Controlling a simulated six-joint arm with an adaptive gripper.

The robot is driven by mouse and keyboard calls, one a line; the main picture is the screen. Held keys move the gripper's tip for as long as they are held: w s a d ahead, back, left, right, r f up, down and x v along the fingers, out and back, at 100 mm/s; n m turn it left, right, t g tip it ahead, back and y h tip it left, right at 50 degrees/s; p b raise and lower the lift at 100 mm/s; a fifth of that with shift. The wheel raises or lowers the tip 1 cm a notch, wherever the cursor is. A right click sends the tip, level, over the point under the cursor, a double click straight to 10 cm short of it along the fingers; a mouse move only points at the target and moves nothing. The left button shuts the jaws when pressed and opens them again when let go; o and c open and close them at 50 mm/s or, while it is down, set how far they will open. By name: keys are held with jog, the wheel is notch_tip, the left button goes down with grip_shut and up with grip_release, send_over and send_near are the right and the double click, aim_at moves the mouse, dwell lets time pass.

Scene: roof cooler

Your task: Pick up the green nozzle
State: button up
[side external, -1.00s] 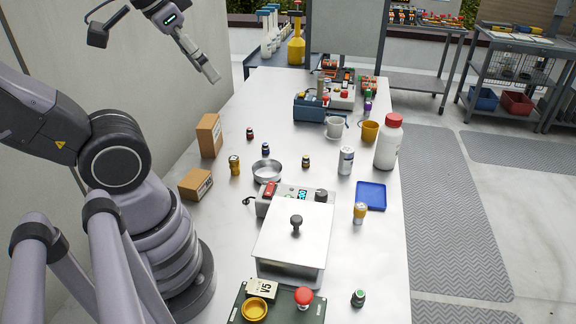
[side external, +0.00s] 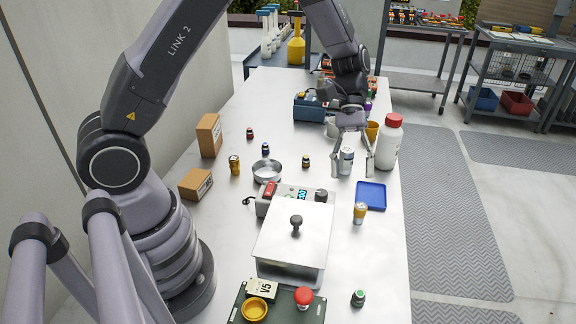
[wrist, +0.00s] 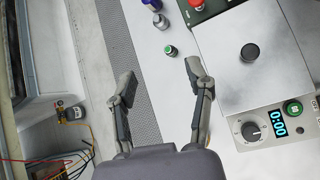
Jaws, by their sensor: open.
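The likely green nozzle (side external: 358,298) is a small dark piece with a green top. It stands upright on the white table at the near right, beside the green panel with the red button. It also shows in the wrist view (wrist: 171,50), ahead of my fingers and left of the steel lid. My gripper (side external: 352,174) is open and empty, pointing down above the table near the white-labelled can and the white bottle. In the wrist view its two fingers (wrist: 160,76) are spread apart, with nothing between them.
A steel-lidded box (side external: 293,240) stands left of the green-topped piece. A yellow-capped jar (side external: 360,214) and blue tray (side external: 371,193) are farther back. A red-capped white bottle (side external: 388,145) is close to my gripper. Table around the green-topped piece is clear on its right.

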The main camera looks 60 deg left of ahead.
notch_tip(320, 180, down, 9)
jog(key=w+d+n+g+h, duration=0.1)
jog(key=d+n+h, duration=0.1)
jog(key=d, duration=0.1)
jog(key=n+g+h, duration=0.1)
jog(key=n+h, duration=0.1)
jog(key=n, duration=0.1)
send_near(360, 292)
jog(key=x, duration=0.2)
jog(key=shift+d+f, duration=0.1)
jog(key=shift+d, duration=0.2)
jog(key=shift+s+d+f, duration=0.2)
jog(key=shift+f, duration=0.1)
jog(key=x, duration=0.7)
jog(key=shift+s+r, duration=0.15)
jog(key=shift+c, duration=0.3)
grip_shut()
